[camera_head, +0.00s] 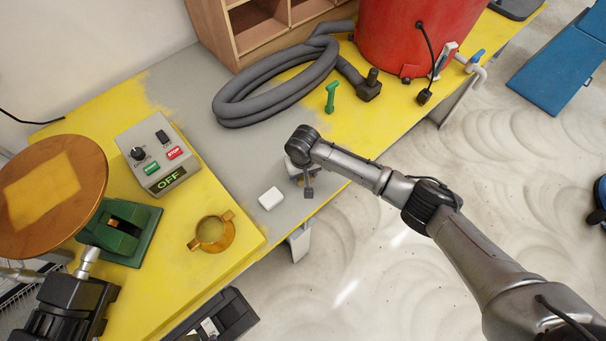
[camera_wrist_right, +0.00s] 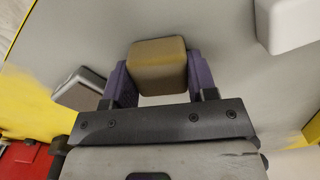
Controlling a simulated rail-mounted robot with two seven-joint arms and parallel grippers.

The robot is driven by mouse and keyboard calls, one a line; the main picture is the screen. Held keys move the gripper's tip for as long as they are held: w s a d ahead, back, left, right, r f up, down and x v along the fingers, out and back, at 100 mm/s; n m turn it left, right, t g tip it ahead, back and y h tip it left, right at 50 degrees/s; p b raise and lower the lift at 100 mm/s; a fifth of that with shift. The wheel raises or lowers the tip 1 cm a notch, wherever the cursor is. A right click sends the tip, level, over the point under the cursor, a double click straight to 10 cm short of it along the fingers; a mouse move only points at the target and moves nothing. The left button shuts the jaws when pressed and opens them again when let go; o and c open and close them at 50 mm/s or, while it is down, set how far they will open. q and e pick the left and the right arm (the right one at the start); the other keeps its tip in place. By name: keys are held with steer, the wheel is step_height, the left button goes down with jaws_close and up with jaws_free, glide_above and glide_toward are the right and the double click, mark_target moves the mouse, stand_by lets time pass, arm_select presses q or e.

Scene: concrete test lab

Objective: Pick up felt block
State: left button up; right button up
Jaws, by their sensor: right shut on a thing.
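A tan-brown block (camera_wrist_right: 158,68) with rounded edges, which I take to be the felt block, sits between the two purple fingers of my right gripper (camera_head: 305,180). The fingers press on its two sides in the right wrist view. In the head view my right wrist and gripper are over the grey strip of the table, near its front edge, and mostly hide the block. I cannot tell whether the block is lifted off the table. My left gripper is not in view.
A white block (camera_head: 271,198) lies just left of my right gripper. A grey block (camera_wrist_right: 80,90) is close beside the left finger in the wrist view. A brass ring-shaped part (camera_head: 212,234), a control box (camera_head: 157,155), a coiled hose (camera_head: 270,90), a green dumbbell-shaped piece (camera_head: 331,97) and a red bucket (camera_head: 410,30) stand around.

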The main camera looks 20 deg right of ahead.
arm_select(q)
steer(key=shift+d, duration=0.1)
arm_select(e)
steer(key=shift+r, duration=0.15)
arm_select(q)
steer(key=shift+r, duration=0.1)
arm_select(e)
steer(key=shift+r, duration=0.25)
steer(key=r, duration=0.2)
steer(key=r+p, duration=0.1)
steer(key=shift+s+d+r, duration=0.15)
steer(key=shift+d+r, duration=0.1)
steer(key=shift+r, duration=0.15)
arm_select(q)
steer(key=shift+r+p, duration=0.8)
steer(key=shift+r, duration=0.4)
arm_select(e)
steer(key=s+d+r, duration=0.6)
steer(key=s+d, duration=0.1)
steer(key=d, duration=0.1)
steer(key=shift+s+r, duration=0.2)
steer(key=shift+s, duration=0.15)
steer(key=o, duration=0.5)
steer(key=shift+c, duration=0.2)
steer(key=c, duration=0.3)
